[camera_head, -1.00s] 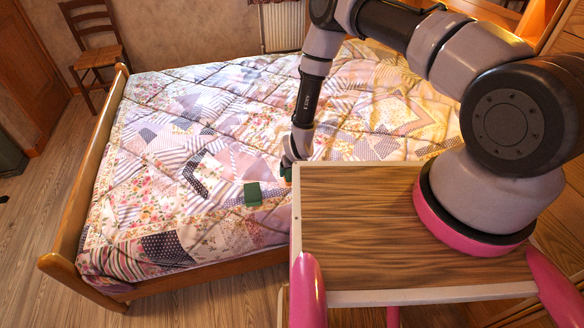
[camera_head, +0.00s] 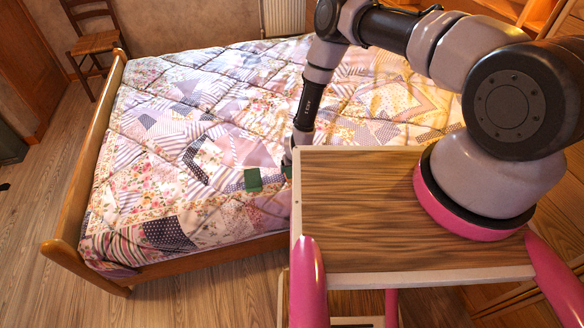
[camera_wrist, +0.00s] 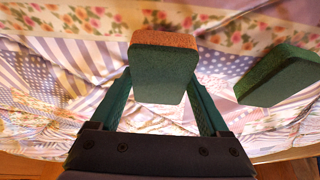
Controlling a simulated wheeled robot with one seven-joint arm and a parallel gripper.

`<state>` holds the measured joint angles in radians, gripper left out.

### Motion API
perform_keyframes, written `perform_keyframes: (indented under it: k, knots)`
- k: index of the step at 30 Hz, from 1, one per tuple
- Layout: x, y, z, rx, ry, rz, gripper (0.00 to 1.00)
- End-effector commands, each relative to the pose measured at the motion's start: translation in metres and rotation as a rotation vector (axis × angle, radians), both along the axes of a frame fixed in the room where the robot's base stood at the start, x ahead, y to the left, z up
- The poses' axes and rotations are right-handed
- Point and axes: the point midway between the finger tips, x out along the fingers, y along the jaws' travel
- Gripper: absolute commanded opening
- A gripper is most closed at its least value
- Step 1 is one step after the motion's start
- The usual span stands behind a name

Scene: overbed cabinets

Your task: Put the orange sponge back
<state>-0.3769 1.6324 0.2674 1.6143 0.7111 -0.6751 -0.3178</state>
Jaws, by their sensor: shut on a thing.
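My gripper is shut on a sponge (camera_wrist: 163,70) in the wrist view. Its dark green fingers (camera_wrist: 162,106) stand on either side of it. The held sponge has a green body and an orange-brown end. In the head view only a small green bit (camera_head: 287,171) shows at my gripper, by the bed's near side; the fingers are mostly hidden. A second, green sponge (camera_head: 253,180) lies on the quilt just left of my gripper. In the wrist view this second sponge (camera_wrist: 282,76) is at the right, apart from the held one.
The bed (camera_head: 190,130) has a patchwork quilt and a wooden frame with a corner post (camera_head: 60,250). A chair (camera_head: 95,45) stands at the far left. Wooden shelving (camera_head: 540,15) is at the upper right. Most of the quilt is clear.

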Motion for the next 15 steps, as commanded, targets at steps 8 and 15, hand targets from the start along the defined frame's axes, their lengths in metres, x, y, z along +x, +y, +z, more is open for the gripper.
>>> perform_keyframes:
  k: [8,15]
  knots:
    - [0.0,0.0,0.0,0.0,0.0,0.0,1.0]
    - [-0.007,-0.001,0.02,-0.001,-0.001,0.003,1.0]
